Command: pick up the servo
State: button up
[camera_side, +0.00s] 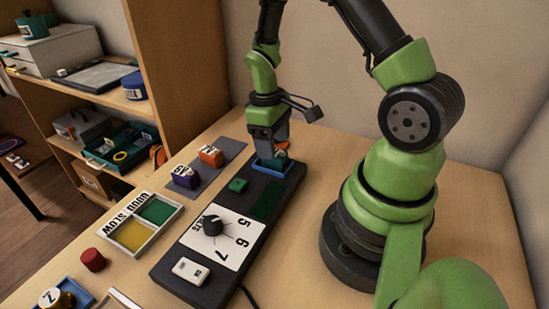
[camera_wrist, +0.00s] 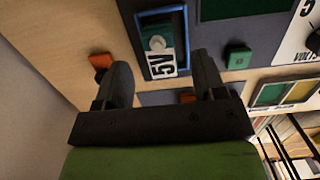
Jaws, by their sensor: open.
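The servo (camera_wrist: 157,38) appears to be the dark teal piece with a round white top and a "5V" label in the wrist view. It lies inside a blue-rimmed tray (camera_wrist: 141,45) at the end of the dark panel. The tray also shows in the side view (camera_side: 287,171), where my gripper mostly hides what is in it. My gripper (camera_side: 269,150) points down over this tray. In the wrist view my gripper's open fingers (camera_wrist: 163,66) stand on either side of the tray's near end, with the label between them. I see no grip on the servo.
The dark panel (camera_side: 170,262) carries a green button (camera_side: 238,185), a dial (camera_side: 213,225) and a white switch box (camera_side: 190,271). Orange (camera_side: 211,156) and purple (camera_side: 187,177) blocks sit on a grey mat. A GOOD/SLOW tray (camera_side: 157,236) and red cylinder (camera_side: 92,260) lie left.

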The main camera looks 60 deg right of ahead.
jog(key=shift+s+a+f, duration=0.1)
jog(key=shift+f, duration=1.25)
jog(key=c, duration=1.1)
jog(key=shift+r, duration=0.15)
